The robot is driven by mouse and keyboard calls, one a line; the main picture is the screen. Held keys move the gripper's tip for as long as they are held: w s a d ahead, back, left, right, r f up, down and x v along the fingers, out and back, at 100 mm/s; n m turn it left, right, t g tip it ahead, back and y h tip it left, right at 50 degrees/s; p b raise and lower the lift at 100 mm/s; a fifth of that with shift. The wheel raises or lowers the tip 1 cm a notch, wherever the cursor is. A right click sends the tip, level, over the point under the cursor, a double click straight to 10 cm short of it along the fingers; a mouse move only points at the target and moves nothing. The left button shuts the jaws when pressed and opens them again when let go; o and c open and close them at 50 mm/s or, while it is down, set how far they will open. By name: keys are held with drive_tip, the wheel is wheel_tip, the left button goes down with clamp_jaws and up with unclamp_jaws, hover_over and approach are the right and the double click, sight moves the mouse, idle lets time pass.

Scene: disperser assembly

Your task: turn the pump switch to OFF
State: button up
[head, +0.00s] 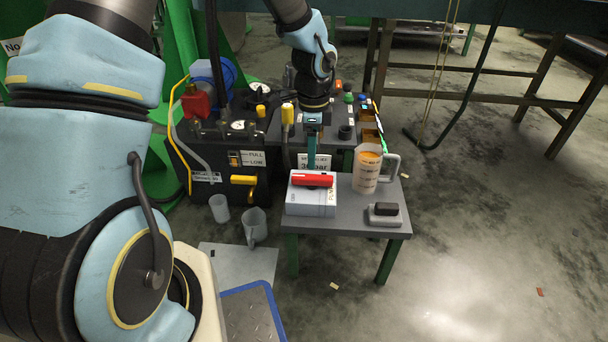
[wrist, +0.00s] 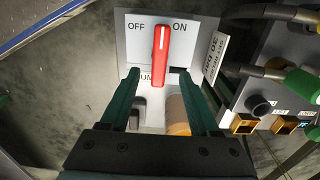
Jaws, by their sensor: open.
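The pump switch is a red bar handle (head: 313,180) on a light grey box (head: 311,203) on a small table. In the wrist view the red handle (wrist: 161,50) stands nearly upright in the picture between the OFF and ON labels, its white mark at the upper end. The lower end leans slightly left. My gripper (head: 312,146) is above the box, pointing down. In the wrist view my gripper (wrist: 157,76) is open, one green finger either side of the handle's lower part. I cannot tell whether a finger touches it.
A jug of orange liquid (head: 367,172) stands right of the box on the grey table (head: 345,229). A black-topped block (head: 385,210) sits at the table's front right. Behind are machines with hoses and a yellow handle (head: 244,181). Two clear cups stand at left.

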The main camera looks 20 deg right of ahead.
sight(312, 176)
wheel_tip(312, 176, down, 7)
drive_tip(key=shift+s+f+b, duration=0.1)
drive_tip(key=shift+b, duration=1)
drive_tip(key=shift+c, duration=0.4)
clamp_jaws()
